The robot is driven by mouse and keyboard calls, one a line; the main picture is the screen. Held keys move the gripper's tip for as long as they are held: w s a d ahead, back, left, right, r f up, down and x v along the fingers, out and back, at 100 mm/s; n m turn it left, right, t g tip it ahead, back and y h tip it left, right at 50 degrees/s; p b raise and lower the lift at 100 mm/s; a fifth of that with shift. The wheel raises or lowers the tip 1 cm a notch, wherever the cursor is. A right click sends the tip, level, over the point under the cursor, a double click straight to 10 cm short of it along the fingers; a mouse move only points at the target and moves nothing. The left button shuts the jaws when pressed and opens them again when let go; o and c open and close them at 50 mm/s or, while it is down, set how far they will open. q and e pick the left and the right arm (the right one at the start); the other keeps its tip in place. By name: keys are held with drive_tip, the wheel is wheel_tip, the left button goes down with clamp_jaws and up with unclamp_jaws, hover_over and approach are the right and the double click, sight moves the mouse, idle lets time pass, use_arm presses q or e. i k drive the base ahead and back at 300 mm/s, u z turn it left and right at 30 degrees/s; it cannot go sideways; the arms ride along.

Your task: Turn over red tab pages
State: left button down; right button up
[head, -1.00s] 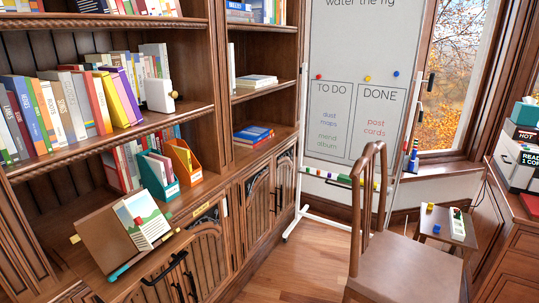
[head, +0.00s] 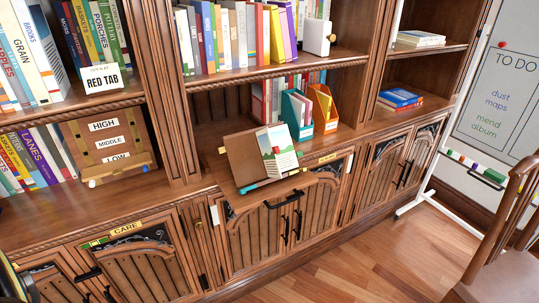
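An open book (head: 284,147) with a green and white picture page rests on a tilted brown bookstand (head: 243,158) on a pull-out shelf of the bookcase. A small red mark shows near the book's middle; I cannot tell whether it is a tab or part of the picture. A teal strip (head: 259,184) runs along the stand's lower edge. A white sign (head: 103,78) reading "OPEN AT RED TAB" stands on the left upper shelf. Neither gripper is in view.
A board (head: 108,143) with HIGH, MIDDLE and LOW labels leans on the left shelf. Teal (head: 296,115) and orange (head: 324,108) file holders stand behind the book. A wooden chair (head: 507,240) is at the right. The floor (head: 370,260) before the cabinets is clear.

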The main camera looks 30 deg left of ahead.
sight(268, 152)
drive_tip(key=u, duration=0.05)
drive_tip(key=k, duration=1.05)
drive_tip(key=z, duration=0.85)
drive_tip(key=i, duration=1.05)
drive_tip(key=u, duration=1)
drive_tip(key=i, duration=0.65)
drive_tip(key=u, duration=0.65)
